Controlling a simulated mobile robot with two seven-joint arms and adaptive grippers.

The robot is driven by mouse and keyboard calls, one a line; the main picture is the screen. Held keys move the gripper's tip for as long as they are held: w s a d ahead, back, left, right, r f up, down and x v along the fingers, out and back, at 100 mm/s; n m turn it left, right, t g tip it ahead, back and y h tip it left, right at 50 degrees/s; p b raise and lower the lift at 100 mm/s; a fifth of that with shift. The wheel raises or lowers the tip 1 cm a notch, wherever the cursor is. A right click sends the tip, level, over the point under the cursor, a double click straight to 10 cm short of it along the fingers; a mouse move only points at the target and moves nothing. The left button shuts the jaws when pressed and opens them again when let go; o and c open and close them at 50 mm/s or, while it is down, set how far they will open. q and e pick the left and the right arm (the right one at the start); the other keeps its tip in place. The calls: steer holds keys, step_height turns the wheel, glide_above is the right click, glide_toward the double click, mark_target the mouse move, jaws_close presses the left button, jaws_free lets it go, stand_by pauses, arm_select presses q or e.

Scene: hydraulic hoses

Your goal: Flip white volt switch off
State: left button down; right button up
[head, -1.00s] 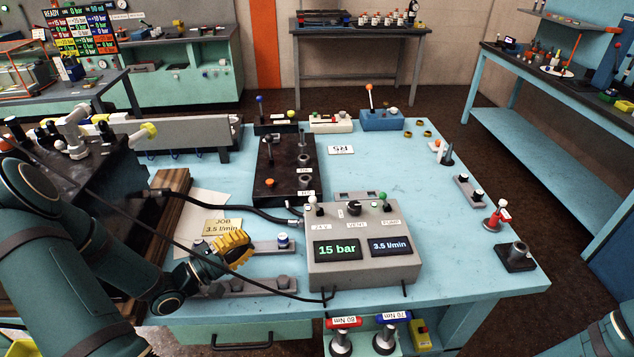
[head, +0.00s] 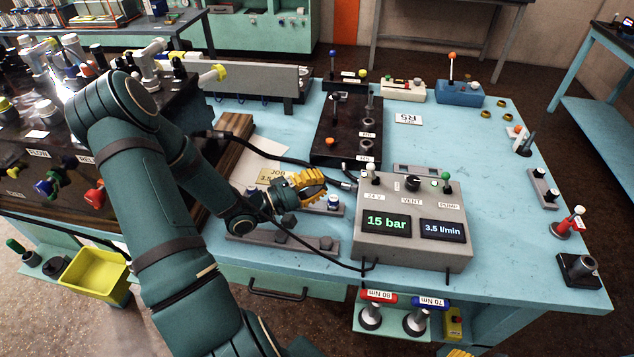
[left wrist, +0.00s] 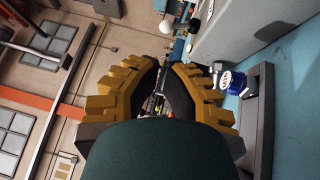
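The white-tipped switch (head: 373,172) stands up at the back left of the grey control box (head: 412,252), above its 24 V label (head: 375,195). My left gripper (head: 322,183), with yellow ridged fingers, is left of the box and apart from the switch. In the left wrist view its fingertips (left wrist: 165,66) arch together with only a thin gap and nothing visibly held. A white knob (left wrist: 193,25), apparently the same switch, shows beyond the fingers there. Only a yellow sliver of my right gripper (head: 459,353) shows at the bottom edge.
The box also has a black VENT knob (head: 413,183) and a green-tipped switch (head: 447,177). A blue-and-white capped fitting (head: 333,201) is close to my left gripper.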

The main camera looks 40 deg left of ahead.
mark_target(372, 171)
arm_select(q)
steer(key=x, duration=1)
steer(key=shift+w+d, duration=0.15)
steer(key=shift+w, duration=0.05)
steer(key=shift+r, duration=0.1)
steer(key=shift+w+d+r+m+g+p, duration=0.1)
steer(key=shift+d+r+m+g+p, duration=0.15)
steer(key=shift+p, duration=0.2)
